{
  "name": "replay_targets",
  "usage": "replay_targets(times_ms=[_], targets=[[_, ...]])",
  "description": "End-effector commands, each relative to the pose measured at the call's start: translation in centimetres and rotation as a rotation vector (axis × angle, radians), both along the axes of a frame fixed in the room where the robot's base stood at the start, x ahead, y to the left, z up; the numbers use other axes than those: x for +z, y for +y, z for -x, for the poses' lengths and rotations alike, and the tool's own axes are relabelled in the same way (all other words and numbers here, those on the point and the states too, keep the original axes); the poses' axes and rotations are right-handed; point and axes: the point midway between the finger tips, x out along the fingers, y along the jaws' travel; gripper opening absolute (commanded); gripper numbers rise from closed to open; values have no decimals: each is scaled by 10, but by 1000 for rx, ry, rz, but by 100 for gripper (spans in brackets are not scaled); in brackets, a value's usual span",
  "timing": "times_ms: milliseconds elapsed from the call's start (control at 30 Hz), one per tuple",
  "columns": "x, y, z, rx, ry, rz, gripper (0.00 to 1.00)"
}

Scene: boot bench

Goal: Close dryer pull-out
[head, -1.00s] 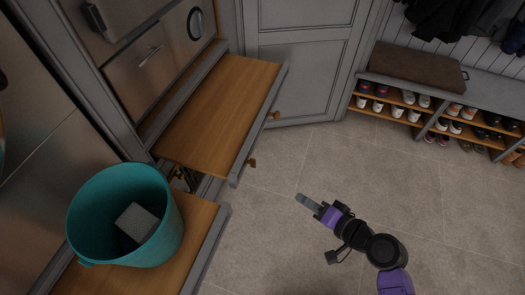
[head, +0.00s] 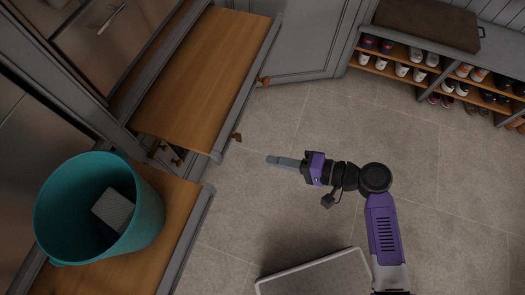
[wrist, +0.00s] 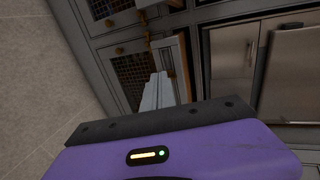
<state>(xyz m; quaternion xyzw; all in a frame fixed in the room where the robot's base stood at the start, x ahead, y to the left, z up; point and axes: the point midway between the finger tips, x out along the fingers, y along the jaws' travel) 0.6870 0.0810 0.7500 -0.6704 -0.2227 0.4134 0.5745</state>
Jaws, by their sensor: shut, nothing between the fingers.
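Two wooden pull-outs with grey fronts stand out from the cabinet under the appliances. The upper pull-out (head: 200,75) is bare, extended, with brass knobs (head: 237,138) on its front. The lower pull-out (head: 185,215) is also out and carries a teal basket (head: 150,215). No label shows which one is the dryer's. My gripper (head: 272,160) is shut and empty over open floor, to the right of the pull-outs, its tips pointing left and apart from the fronts. In the wrist view, the gripper fingers (wrist: 158,92) point at cabinet fronts and a light wooden edge (wrist: 172,60).
A grey object lies inside the teal basket. A bench (head: 400,62) with shoes on its shelves and a brown cushion (head: 425,22) stands at the upper right. Tiled floor (head: 310,125) between bench and pull-outs is clear.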

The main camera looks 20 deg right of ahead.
Motion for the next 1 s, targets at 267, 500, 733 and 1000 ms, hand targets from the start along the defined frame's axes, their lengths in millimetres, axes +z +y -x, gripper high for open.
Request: replay_targets(times_ms=[267, 500, 733, 1000], targets=[[-15, 40, -29, 2, 0, 1, 0], [-25, 75, -55, 2, -1, 2, 0], [-25, 95, -70, 0, -1, 2, 0], [-27, 100, -73, -2, 0, 3, 0]])
